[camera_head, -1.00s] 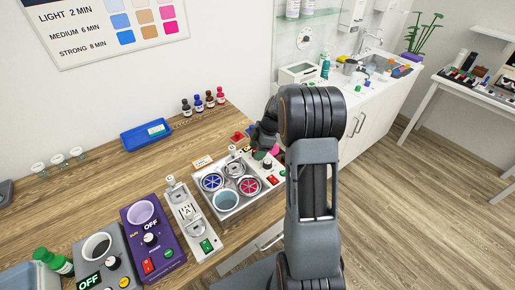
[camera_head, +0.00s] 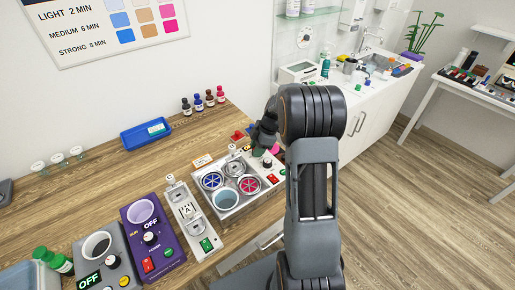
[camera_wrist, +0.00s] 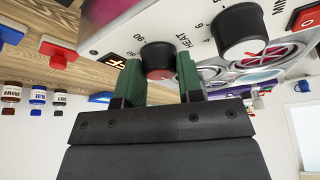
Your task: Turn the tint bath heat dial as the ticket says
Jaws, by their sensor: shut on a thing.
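The tint bath (camera_head: 226,207) is a pale metal unit with several round pots, on the wooden bench in the head view. In the wrist view its heat dial (camera_wrist: 158,58) is a black knob with a red face, beside the printed word HEAT and numbers. My gripper (camera_wrist: 160,74) has its green fingers on either side of this dial and is shut on it. In the head view my gripper (camera_head: 262,142) is at the bath's right end and largely hides the dial.
A second black dial (camera_wrist: 240,32), marked MIN, sits close to the heat dial. A grey lens device (camera_head: 186,212), a purple heater (camera_head: 151,232) reading OFF and a grey unit (camera_head: 103,262) stand left of the bath. Small bottles (camera_head: 198,104) and a blue tray (camera_head: 146,136) are behind.

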